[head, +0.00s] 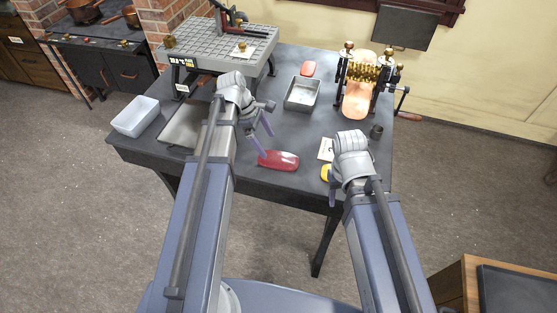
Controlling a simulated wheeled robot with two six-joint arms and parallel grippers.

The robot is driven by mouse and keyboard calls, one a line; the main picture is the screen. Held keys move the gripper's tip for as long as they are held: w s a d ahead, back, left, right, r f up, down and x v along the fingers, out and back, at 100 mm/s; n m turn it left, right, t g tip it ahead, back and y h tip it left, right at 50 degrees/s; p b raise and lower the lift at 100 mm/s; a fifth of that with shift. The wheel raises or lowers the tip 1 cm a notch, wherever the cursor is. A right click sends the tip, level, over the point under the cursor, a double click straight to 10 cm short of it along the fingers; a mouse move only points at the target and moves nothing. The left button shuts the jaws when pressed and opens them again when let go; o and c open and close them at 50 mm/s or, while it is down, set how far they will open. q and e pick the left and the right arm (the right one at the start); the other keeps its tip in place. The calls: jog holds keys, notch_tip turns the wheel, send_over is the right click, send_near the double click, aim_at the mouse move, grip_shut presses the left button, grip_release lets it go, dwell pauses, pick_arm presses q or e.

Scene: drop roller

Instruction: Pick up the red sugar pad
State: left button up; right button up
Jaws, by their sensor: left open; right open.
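The red sugar pad (280,160) lies flat on the dark table, near the table's front edge and between my two arms. My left gripper (262,139) is open just left of and above the pad, with its fingers close to the pad's left end. Whether a finger touches the pad I cannot tell. My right gripper (333,188) is open to the right of the pad, over the front edge area, partly hidden by its own wrist.
The dark table (330,115) also holds a brass roller machine (362,80), a metal tin (302,94), a salmon-coloured pad (308,68), a yellow item (326,173), a small dark cup (376,131), a grey tray (184,128), a white bin (135,116) and a raised grid stand (215,48).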

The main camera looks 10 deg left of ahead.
aim_at(278, 159)
pick_arm(q)
jog(key=shift+b+x, duration=1.15)
jog(key=shift+x, duration=0.05)
jog(key=b+x, duration=0.5)
jog(key=shift+w+d+f, duration=0.15)
jog(key=shift+d, duration=0.05)
jog(key=c, duration=1.2)
